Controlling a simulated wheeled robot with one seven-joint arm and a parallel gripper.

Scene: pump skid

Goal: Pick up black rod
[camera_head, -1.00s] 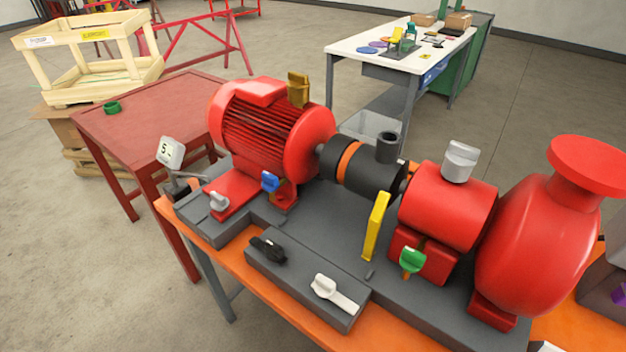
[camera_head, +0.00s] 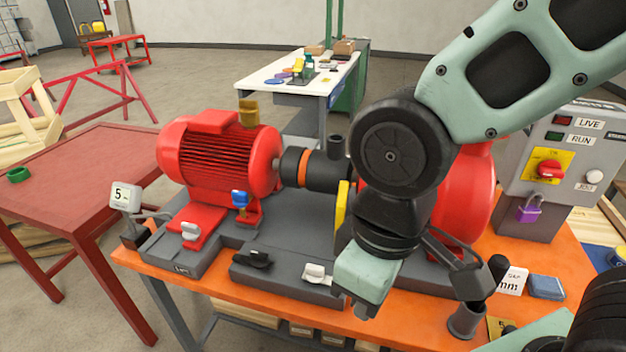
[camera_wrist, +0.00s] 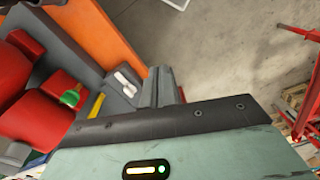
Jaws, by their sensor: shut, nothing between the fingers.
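A black rod (camera_head: 497,268) with a rounded end leans out of a dark grey cup (camera_head: 465,321) at the right front of the orange bench (camera_head: 412,328). The cup hides its lower part. My gripper (camera_head: 356,308) points down over the bench's front edge, left of the cup and apart from the rod. In the wrist view my gripper (camera_wrist: 160,88) has its fingers together with nothing between them. I cannot see the rod in the wrist view.
The red motor (camera_head: 222,155) and pump stand behind my gripper. A grey block with a black knob (camera_head: 253,258) and a white knob (camera_head: 317,273) lies left of it. A control box (camera_head: 560,160) with a purple padlock and a blue block (camera_head: 546,287) are at the right.

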